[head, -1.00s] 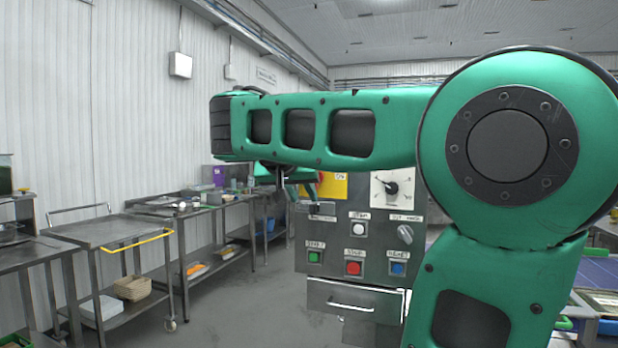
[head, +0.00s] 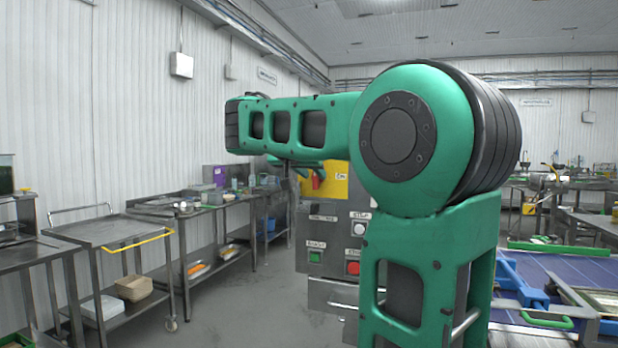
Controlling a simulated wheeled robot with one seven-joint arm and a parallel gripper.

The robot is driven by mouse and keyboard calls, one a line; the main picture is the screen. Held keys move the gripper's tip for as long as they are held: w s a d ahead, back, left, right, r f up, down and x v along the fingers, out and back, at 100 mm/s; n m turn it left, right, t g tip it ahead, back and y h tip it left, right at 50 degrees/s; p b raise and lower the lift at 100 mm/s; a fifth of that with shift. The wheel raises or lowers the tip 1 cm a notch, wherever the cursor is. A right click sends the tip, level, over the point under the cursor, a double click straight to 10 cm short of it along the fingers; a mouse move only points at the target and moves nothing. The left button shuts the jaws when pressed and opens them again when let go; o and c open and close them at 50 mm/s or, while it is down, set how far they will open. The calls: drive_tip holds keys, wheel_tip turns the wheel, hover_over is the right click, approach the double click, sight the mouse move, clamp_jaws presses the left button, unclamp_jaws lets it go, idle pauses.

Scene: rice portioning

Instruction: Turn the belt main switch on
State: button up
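The control panel (head: 325,285) is a grey metal cabinet, partly hidden behind my green arm in the head view. A yellow plate (head: 336,188) is at its top, with a red switch handle (head: 317,181) on it. This looks like the main switch; its exact setting is too small to tell. Parts of my wrist show just above and left of the plate, below my forearm. My gripper's fingers cannot be made out there, so whether they touch the switch is hidden.
The panel also has a white button (head: 360,229), a green button (head: 315,257) and a red button (head: 353,268). A conveyor belt (head: 580,275) with blue parts is at the right. Steel carts and tables line the left wall, with open floor before the panel.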

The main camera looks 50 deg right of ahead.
drive_tip(key=shift+w+d+f, duration=0.15)
drive_tip(key=shift+d+f, duration=0.05)
drive_tip(key=shift+d, duration=0.2)
clamp_jaws()
